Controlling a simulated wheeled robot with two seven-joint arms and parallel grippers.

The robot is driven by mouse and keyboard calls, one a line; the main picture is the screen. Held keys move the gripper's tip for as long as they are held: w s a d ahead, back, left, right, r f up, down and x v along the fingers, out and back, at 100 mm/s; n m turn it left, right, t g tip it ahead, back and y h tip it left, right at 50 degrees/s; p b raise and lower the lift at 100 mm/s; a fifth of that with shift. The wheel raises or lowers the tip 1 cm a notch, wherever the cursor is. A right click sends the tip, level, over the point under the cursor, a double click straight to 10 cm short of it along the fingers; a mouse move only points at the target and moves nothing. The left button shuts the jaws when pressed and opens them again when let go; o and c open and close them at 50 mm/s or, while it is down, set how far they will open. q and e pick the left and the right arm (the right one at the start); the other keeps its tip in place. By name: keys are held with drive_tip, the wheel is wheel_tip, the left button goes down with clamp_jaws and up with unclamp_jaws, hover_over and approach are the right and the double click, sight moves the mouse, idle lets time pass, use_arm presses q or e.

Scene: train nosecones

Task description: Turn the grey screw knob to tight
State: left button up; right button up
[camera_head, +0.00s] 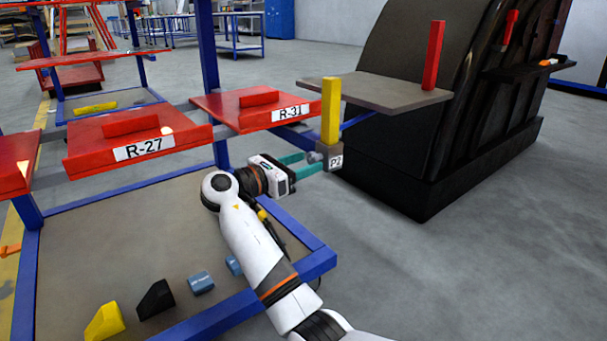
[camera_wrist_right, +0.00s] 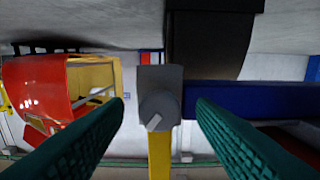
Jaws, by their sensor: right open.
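The grey screw knob (camera_wrist_right: 156,108) sits on the face of a grey clamp block (camera_wrist_right: 150,75) in the right wrist view, its raised grip bar tilted diagonally. My right gripper (camera_head: 312,162) reaches toward the block from the left. Its teal fingers are open and empty, with one on each side of the knob in the wrist view and visible gaps. Contact cannot be seen. My left gripper is out of view.
Red trays R-27 (camera_head: 142,148) and R-31 (camera_head: 290,112) are on the blue-framed rack left of the block. A grey shelf (camera_head: 385,93) with a red post (camera_head: 434,55) adjoins a large black shell (camera_head: 425,40). Open floor lies at the right.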

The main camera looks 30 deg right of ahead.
drive_tip(key=shift+d, duration=0.3)
